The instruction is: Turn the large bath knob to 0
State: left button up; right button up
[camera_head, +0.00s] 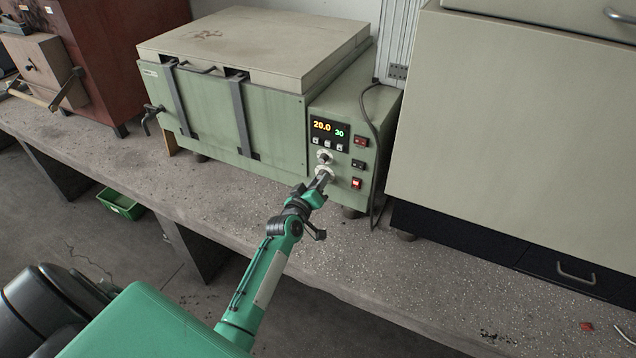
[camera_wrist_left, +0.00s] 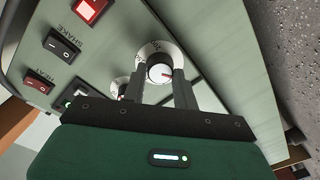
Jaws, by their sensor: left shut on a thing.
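The bath (camera_head: 225,115) is a green box with a pale lid and a control panel at its right end. My left gripper (camera_head: 321,181) is shut on this knob, one finger on each side in the left wrist view. In the head view the gripper hides much of the knob. The smaller knob (camera_head: 324,157) sits just above it. My right gripper is not in view.
The panel display (camera_head: 328,130) reads 20.0 and 30. Beside the knobs are several rocker switches, the lowest (camera_head: 356,183) lit red. A black cable (camera_head: 373,125) hangs along the panel's right side. A large pale cabinet (camera_head: 510,130) stands to the right.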

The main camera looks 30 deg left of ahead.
pick_arm(q)
jog(key=o, duration=1)
jog(key=s, duration=0.4)
jog(key=s+b, duration=0.1)
jog(key=s, duration=0.4)
jog(key=s+d+b, duration=0.1)
jog(key=s, duration=0.3)
jog(key=shift+s+r, duration=0.3)
jog(key=shift+s, duration=0.05)
